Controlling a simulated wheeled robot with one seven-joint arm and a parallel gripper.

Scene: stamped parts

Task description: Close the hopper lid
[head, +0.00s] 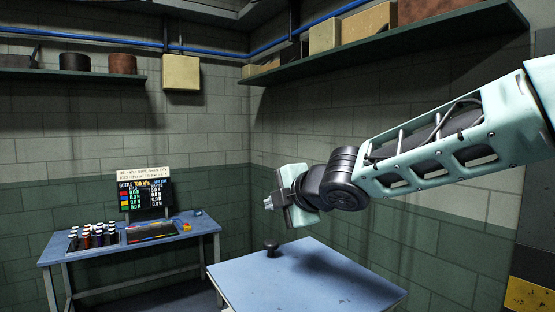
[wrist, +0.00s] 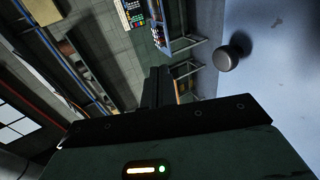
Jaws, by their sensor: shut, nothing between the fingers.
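A flat blue-grey panel (head: 310,278) with a dark round knob (head: 271,246) near its far left corner lies at the bottom of the head view. I cannot tell for sure whether it is the hopper lid or a bench top. The knob (wrist: 230,53) and the panel (wrist: 285,75) also show at the right of the wrist view. My gripper (head: 268,203) is above the knob and apart from it, pointing left. Its dark fingers (wrist: 158,85) are together and empty. No hopper opening is visible.
A blue table (head: 150,238) at the back left holds several capped bottles (head: 93,238), a tray and a display (head: 145,195). Shelves with boxes (head: 365,24) and dark pots (head: 75,62) run along the walls. The air around my gripper is clear.

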